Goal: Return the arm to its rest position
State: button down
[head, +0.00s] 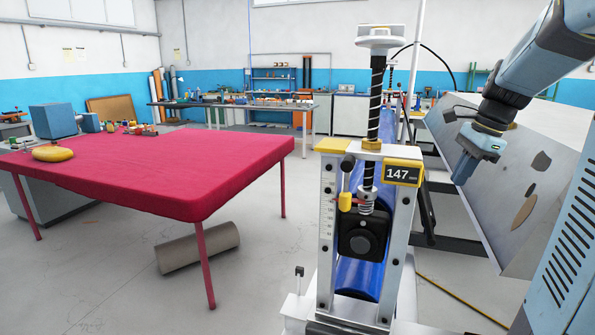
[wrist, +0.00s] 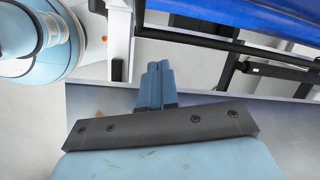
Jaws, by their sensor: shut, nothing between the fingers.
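My gripper (head: 466,168) hangs at the right in the head view, at the end of my blue-grey arm, pointing downward. It is in front of a tilted grey panel with dark and brown patches (head: 530,185). In the wrist view my gripper (wrist: 158,70) shows its two blue fingers pressed together with nothing between them. I cannot tell from these views whether the fingertips touch the panel.
A white-framed roller stand (head: 325,240) with a threaded post and a "147" display stands at the centre. A red-covered table (head: 160,175) is at the left, with a grey roll (head: 198,246) on the floor beneath. Blue roller material (wrist: 240,28) shows above my fingers in the wrist view.

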jog(key=s+a+f+n+t+h, duration=0.2)
jog(key=s+a+n+t, duration=0.1)
jog(key=s+a+n, duration=1.2)
jog(key=shift+s+n+t+h, duration=0.3)
jog(key=shift+s+n, duration=1.2)
jog(key=shift+s, duration=0.35)
jog(key=shift+f, duration=0.1)
